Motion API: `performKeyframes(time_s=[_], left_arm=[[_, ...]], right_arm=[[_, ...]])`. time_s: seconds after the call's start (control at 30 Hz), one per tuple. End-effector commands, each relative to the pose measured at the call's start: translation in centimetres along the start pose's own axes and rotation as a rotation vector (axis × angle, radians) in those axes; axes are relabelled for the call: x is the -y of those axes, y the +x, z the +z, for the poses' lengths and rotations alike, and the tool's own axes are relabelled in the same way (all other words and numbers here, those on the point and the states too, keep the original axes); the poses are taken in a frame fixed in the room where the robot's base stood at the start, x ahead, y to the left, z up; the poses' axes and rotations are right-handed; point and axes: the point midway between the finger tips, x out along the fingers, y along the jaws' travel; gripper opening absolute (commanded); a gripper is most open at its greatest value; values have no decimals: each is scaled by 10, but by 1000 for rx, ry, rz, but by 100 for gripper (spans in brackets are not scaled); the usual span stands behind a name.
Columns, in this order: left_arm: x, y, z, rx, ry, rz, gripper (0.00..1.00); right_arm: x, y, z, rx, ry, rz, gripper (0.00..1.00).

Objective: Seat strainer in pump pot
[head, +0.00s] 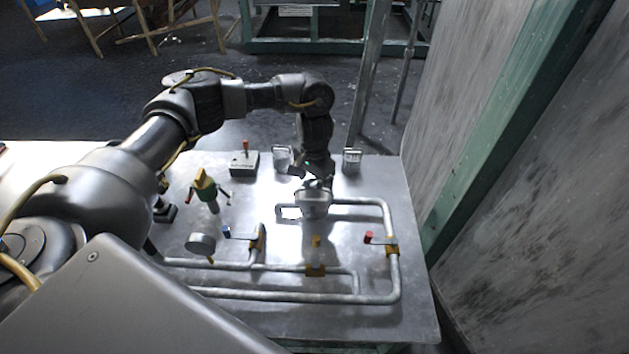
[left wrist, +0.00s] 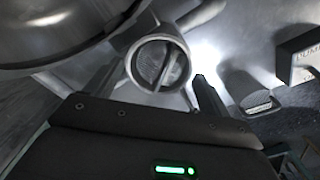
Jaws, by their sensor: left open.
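The pump pot (head: 313,206) is a pale metal vessel on the table, with a pipe running from its right side. In the left wrist view, a round mesh disc with a bar across it, which looks like the strainer (left wrist: 157,64), sits inside a metal ring (left wrist: 133,57). I cannot tell how deep it sits. My left gripper (head: 317,184) is directly over the pot in the head view. In the wrist view my left gripper (left wrist: 158,78) is open, one finger on either side of the ring. The strainer cannot be made out in the head view. My right gripper is out of view.
Metal pipes with a red-handled valve (head: 368,237) and a blue-handled valve (head: 227,231) cross the front of the table.

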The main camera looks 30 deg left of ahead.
Motion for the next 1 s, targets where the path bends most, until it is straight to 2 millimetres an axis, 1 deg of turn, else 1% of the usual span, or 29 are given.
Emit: performKeyframes(time_s=[0.07, 0.17, 0.3, 0.43, 0.53, 0.7, 0.8, 1.0], left_arm=[[0, -2, 0, -1, 0, 0, 82], [0, -10, -1, -4, 0, -1, 82], [1, -40, -1, -5, 1, -2, 82], [1, -69, -1, -5, 1, -3, 82], [1, -90, -1, -4, 1, -3, 82], [0, -117, -1, -4, 1, -2, 82], [0, -126, -1, -2, 0, -1, 82], [0, -133, 0, 0, 0, 0, 82]], right_arm=[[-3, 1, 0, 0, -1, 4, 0], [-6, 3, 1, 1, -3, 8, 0], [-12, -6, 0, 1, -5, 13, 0], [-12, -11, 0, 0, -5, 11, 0], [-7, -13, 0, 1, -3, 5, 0], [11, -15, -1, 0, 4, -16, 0], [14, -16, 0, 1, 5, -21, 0], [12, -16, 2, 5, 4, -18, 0]])
